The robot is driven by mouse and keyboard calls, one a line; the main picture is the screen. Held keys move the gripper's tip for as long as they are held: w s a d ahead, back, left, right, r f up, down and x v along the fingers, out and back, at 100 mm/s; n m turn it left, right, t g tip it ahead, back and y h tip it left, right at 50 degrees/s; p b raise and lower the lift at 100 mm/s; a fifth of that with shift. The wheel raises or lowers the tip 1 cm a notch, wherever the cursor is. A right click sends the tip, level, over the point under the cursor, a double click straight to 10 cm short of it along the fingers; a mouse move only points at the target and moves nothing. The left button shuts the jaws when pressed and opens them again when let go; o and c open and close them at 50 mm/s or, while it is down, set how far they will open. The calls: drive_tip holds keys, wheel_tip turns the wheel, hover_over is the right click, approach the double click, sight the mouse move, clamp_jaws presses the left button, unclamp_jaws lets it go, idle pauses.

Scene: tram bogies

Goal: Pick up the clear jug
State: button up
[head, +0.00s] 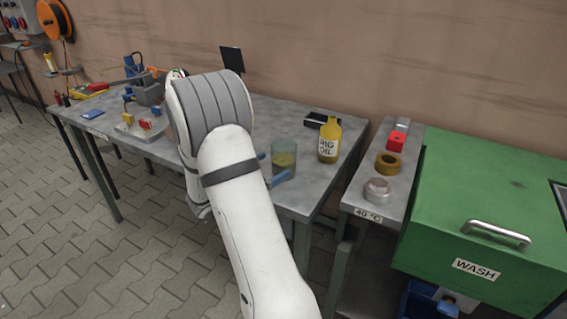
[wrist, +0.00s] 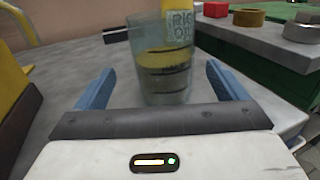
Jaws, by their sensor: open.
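The clear jug (head: 284,158) stands upright on the grey metal table, near its right end, with some yellowish liquid in it. In the wrist view the jug (wrist: 162,75) is straight ahead, between the two blue fingers of my gripper (wrist: 158,88). My gripper (head: 274,170) is open, with one finger on each side of the jug and a gap on both sides. My white arm hides part of the table to the left of the jug in the head view.
A yellow oil bottle (head: 329,140) stands close behind the jug. A black box (head: 322,119) lies at the back edge. A side bench (head: 372,208) with rings and a green wash cabinet (head: 485,205) stand to the right. A yellow object (wrist: 12,75) is at left in the wrist view.

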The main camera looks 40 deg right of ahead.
sight(274, 166)
drive_tip(key=d, duration=0.4)
drive_tip(key=shift+s+d, duration=0.1)
drive_tip(key=shift+d, duration=0.1)
drive_tip(key=c, duration=1.1)
